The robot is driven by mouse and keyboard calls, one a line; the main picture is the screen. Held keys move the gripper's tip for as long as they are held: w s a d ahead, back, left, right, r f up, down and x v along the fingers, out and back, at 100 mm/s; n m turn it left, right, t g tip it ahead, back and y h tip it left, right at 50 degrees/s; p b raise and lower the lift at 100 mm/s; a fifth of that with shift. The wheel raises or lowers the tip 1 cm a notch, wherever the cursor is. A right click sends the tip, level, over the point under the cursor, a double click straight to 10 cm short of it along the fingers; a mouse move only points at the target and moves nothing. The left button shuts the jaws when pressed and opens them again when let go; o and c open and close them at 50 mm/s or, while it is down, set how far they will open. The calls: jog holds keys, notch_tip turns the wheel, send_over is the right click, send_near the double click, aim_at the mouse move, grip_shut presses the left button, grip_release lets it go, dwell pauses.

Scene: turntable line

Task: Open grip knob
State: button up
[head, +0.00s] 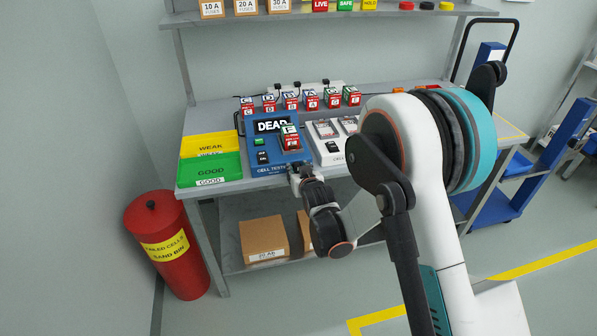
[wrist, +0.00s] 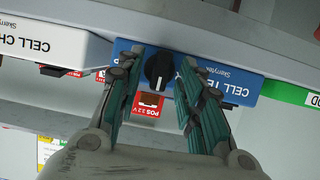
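The black round knob (wrist: 158,68) sits on the blue front of the cell tester (wrist: 232,88). In the wrist view my gripper (wrist: 160,72) is open, with one finger on each side of the knob. Small gaps seem to show between the knob and both fingertips. In the head view my gripper (head: 300,172) is at the front edge of the blue cell tester (head: 258,152) and hides the knob. The tester's display reads DEAD, and a red, white and green cell (head: 290,138) stands in it.
A white charger (head: 331,148) stands right of the tester. Yellow WEAK (head: 210,143) and green GOOD (head: 208,170) trays lie left. Several cells line the back of the bench. A red sand bin (head: 165,225) stands on the floor at left. Boxes (head: 264,238) sit on the lower shelf.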

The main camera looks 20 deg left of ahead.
jog(key=v, duration=1.2)
dwell(0.3)
